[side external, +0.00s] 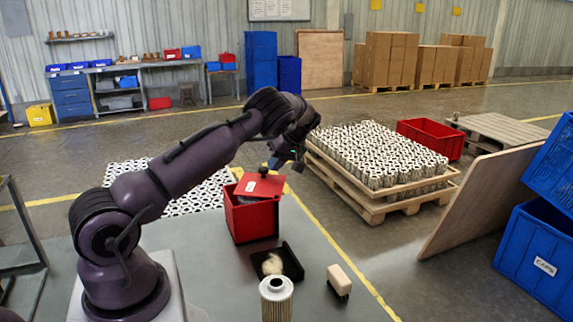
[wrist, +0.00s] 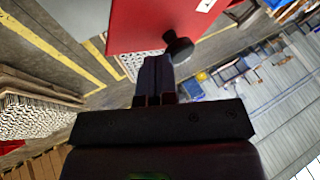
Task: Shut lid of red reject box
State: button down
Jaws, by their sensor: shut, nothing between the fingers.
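The red reject box (side external: 250,222) stands on the grey work surface, in the middle of the side view. Its red lid (side external: 250,188) is raised at a tilt above the box, with a white label and a black knob (side external: 264,171). In the wrist view the lid (wrist: 138,22) fills the top, with the knob (wrist: 178,48) at its lower edge. My gripper (side external: 274,164) is at the lid's upper right, close to the knob. In the wrist view my gripper (wrist: 157,62) is shut and empty, its tips just left of the knob. I cannot tell whether they touch the lid.
A black tray (side external: 293,262) with a pale tuft, a filter cartridge (side external: 276,300) and a wooden-backed brush (side external: 339,280) are in front of the box. A pallet (side external: 375,207) of cartridges stands behind right. Blue crates (side external: 538,262) are far right.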

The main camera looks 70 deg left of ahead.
aim_at(260, 169)
jog(key=s+n, duration=0.1)
jog(key=s+n+h, duration=0.1)
jog(key=s+n+g, duration=0.1)
jog(key=shift+s+a+n+h, duration=0.25)
jog(key=shift+a+n+h, duration=0.05)
jog(key=shift+a+h, duration=0.1)
jog(key=shift+s+d+n+h, duration=0.2)
jog(key=shift+s+n+h, duration=0.5)
jog(key=shift+s+n, duration=0.55)
jog(key=v, duration=1.2)
jog(key=shift+w+f, duration=0.15)
